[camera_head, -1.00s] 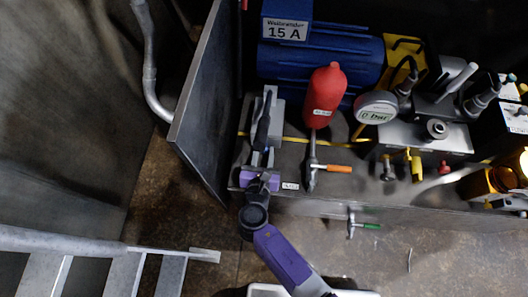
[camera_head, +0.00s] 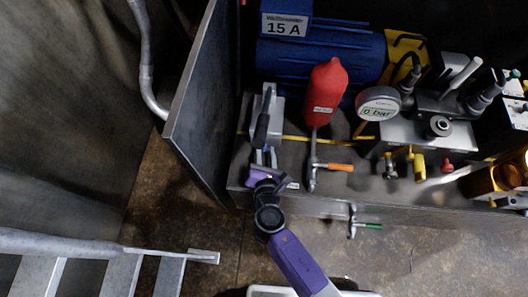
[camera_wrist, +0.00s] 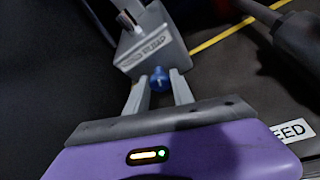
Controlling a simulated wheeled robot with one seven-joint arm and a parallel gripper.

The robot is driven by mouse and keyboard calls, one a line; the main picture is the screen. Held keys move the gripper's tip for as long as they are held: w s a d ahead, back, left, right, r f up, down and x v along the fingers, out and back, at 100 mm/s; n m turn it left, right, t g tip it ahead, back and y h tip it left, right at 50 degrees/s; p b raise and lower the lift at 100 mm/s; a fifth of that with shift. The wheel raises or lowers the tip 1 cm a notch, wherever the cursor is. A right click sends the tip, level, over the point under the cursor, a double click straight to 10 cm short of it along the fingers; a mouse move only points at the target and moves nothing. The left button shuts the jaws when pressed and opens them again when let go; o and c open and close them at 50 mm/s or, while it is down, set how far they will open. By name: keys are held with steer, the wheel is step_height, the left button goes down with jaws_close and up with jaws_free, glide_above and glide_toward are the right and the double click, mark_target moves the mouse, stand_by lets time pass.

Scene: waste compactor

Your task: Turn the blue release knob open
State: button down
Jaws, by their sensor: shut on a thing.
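The blue release knob (camera_wrist: 159,79) is small and round, with a pale mark on its face. It sits at the near end of a grey housing (camera_wrist: 146,45) with lettering on it. My gripper (camera_wrist: 159,82) is shut on the knob, one grey finger on each side. In the head view my gripper (camera_head: 264,159) is at the front end of the grey unit with the black lever (camera_head: 262,128). The knob itself is hidden there, behind the gripper.
A green-handled valve (camera_head: 365,225) hangs off the front edge. A metal panel (camera_head: 206,110) rises close on the left. A pressure gauge (camera_head: 378,104) is farther right.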

steer(key=shift+d+f+m+y+b, duration=0.2)
steer(key=shift+m+y+b, duration=0.4)
steer(key=shift+m+b, duration=0.3)
steer(key=shift+r+b, duration=0.1)
steer(key=shift+b, duration=0.2)
steer(key=c, duration=1.1)
jaws_free()
steer(key=shift+p+v, duration=0.6)
steer(key=shift+v, duration=3.3)
